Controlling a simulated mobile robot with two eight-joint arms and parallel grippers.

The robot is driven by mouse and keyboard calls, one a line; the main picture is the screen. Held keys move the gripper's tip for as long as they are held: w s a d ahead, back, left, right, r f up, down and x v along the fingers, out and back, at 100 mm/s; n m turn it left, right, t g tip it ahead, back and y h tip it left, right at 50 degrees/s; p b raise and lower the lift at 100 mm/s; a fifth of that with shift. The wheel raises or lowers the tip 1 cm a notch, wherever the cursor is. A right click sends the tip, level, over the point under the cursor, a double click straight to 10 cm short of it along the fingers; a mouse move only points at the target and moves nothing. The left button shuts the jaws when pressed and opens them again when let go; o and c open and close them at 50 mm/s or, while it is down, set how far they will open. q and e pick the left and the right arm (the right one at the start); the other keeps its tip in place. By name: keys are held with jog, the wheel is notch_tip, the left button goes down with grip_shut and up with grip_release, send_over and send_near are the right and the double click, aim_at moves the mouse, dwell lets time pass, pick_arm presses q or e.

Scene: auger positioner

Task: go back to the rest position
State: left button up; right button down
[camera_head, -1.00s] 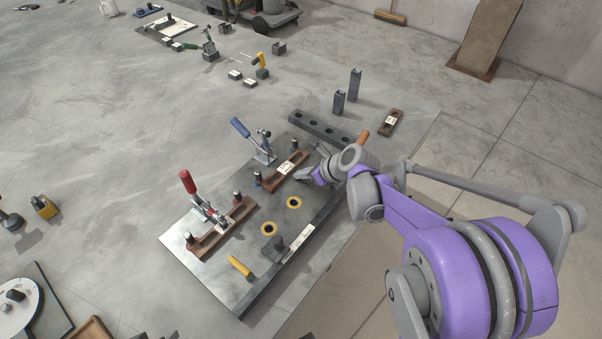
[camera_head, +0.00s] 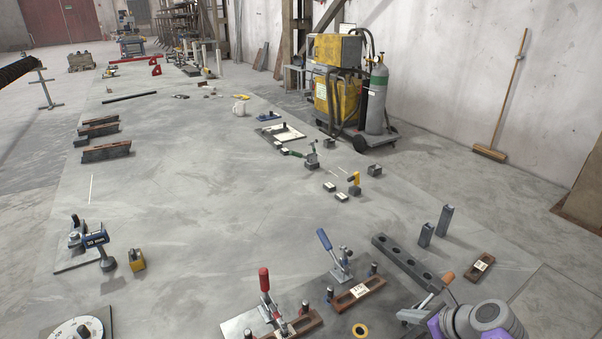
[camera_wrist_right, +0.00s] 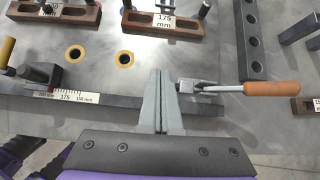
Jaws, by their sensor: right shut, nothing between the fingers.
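My right gripper (camera_head: 408,316) shows at the bottom edge of the head view, partly cut off, over the fixture plate. In the wrist view its two fingers (camera_wrist_right: 160,78) are together with nothing between them. A tool with an orange handle (camera_wrist_right: 270,88) and a metal shaft lies just right of the fingers; its handle (camera_head: 447,278) also shows in the head view. I cannot tell whether the tool touches the gripper. The plate (camera_wrist_right: 95,78) has two yellow-ringed holes and a scale strip along its near edge. My left gripper is not in view.
A red-handled clamp (camera_head: 265,282) and a blue-handled clamp (camera_head: 326,241) stand close left of the gripper. A dark bar with holes (camera_head: 402,260) and two upright posts (camera_head: 445,220) are behind it. The middle of the table (camera_head: 190,210) is mostly clear.

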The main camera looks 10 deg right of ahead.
jog(key=s+a+n+p, duration=0.1)
jog(key=s+a+n, duration=0.1)
jog(key=a+n, duration=0.1)
jog(key=s+a+n+g+p, duration=0.1)
jog(key=s+a+n, duration=0.1)
jog(key=n, duration=0.3)
jog(key=s+a+r+n+g+p, duration=0.1)
jog(key=s+a+n, duration=0.1)
jog(key=a+n, duration=0.1)
jog(key=shift+s+a+n+h, duration=0.15)
jog(key=shift+a+n+h, duration=0.25)
jog(key=shift+n, duration=0.2)
jog(key=s+a+n+h+p, duration=0.1)
jog(key=s+n, duration=0.3)
jog(key=n, duration=0.5)
jog(key=s+a+r+n+h+p, duration=0.1)
jog(key=s+a+n+p, duration=0.2)
jog(key=n, duration=0.6)
jog(key=shift+s+a+r+n+g+h, duration=0.15)
jog(key=shift+s+n+g+h, duration=0.2)
jog(key=shift+s, duration=0.35)
